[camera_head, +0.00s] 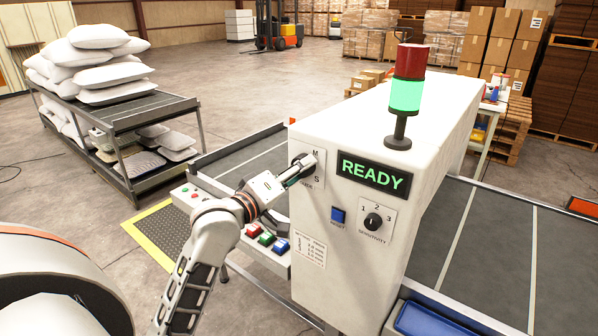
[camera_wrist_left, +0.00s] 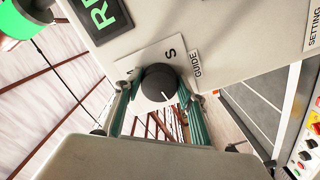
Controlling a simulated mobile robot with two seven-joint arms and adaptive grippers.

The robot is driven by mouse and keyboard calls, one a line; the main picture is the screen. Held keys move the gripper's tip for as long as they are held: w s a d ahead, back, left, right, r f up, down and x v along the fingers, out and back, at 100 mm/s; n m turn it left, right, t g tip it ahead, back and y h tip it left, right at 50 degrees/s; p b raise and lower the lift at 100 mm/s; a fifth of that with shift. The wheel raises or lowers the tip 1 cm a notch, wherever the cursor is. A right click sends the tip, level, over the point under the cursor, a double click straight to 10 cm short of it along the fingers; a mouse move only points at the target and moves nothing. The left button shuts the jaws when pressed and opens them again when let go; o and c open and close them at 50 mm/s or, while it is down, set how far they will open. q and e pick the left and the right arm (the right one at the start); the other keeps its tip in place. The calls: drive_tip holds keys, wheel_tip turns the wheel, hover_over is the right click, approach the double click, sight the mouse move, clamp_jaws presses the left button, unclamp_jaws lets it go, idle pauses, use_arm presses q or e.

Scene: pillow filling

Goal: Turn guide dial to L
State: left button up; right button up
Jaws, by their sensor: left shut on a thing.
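The guide dial (camera_wrist_left: 158,80) is a dark round knob on a white plate, beside a label reading GUIDE. In the left wrist view it sits between the two green-grey fingers of my left gripper (camera_wrist_left: 157,98), which are shut on it. In the head view, my left gripper (camera_head: 301,170) reaches the plate on the white machine (camera_head: 345,250) and covers most of the dial. M and S show beside it; I cannot see an L. My right gripper is not in view.
A green READY display (camera_head: 374,174), a blue reset button (camera_head: 338,215) and a sensitivity dial (camera_head: 373,221) are on the same panel. Coloured buttons (camera_head: 266,238) lie below my left arm. A red-green lamp (camera_head: 406,95) stands on top. A conveyor (camera_head: 490,245) runs at right.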

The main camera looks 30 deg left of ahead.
use_arm(q)
drive_tip(key=n, duration=0.6)
drive_tip(key=shift+r+n, duration=0.2)
drive_tip(key=shift+n, duration=0.2)
drive_tip(key=shift+d, duration=0.1)
idle(0.3)
drive_tip(key=o, duration=1.1)
drive_tip(key=shift+c, duration=0.2)
drive_tip(key=s, duration=0.7)
drive_tip(key=shift+s+a, duration=0.25)
drive_tip(key=shift+a, duration=0.05)
